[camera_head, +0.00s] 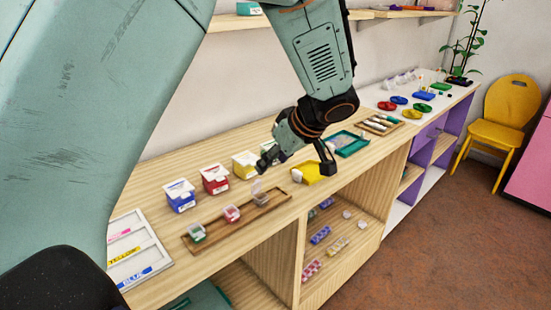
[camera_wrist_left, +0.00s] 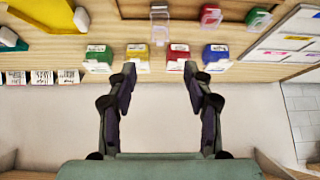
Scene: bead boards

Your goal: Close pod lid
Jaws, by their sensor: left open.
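A small clear pod (camera_head: 262,199) stands at the right end of a wooden tray (camera_head: 215,237). Its lid appears raised. The same pod shows at the top middle of the left wrist view (camera_wrist_left: 160,22). A red pod (camera_head: 232,214) and a green pod (camera_head: 196,234) sit on the same tray, with their lids seemingly down. My left gripper (camera_head: 297,167) is open and empty above the bench, to the right of and beyond the clear pod. In the left wrist view its spread fingers (camera_wrist_left: 160,72) point toward the boxes and pods. My right gripper is not in view.
Behind the tray stand a blue box (camera_head: 179,196), a red box (camera_head: 215,179) and a yellow box (camera_head: 245,165); a green box (camera_wrist_left: 98,58) is beside them. A white label board (camera_head: 139,248) lies left. A yellow tray (camera_head: 312,174) and teal tray (camera_head: 350,145) lie right.

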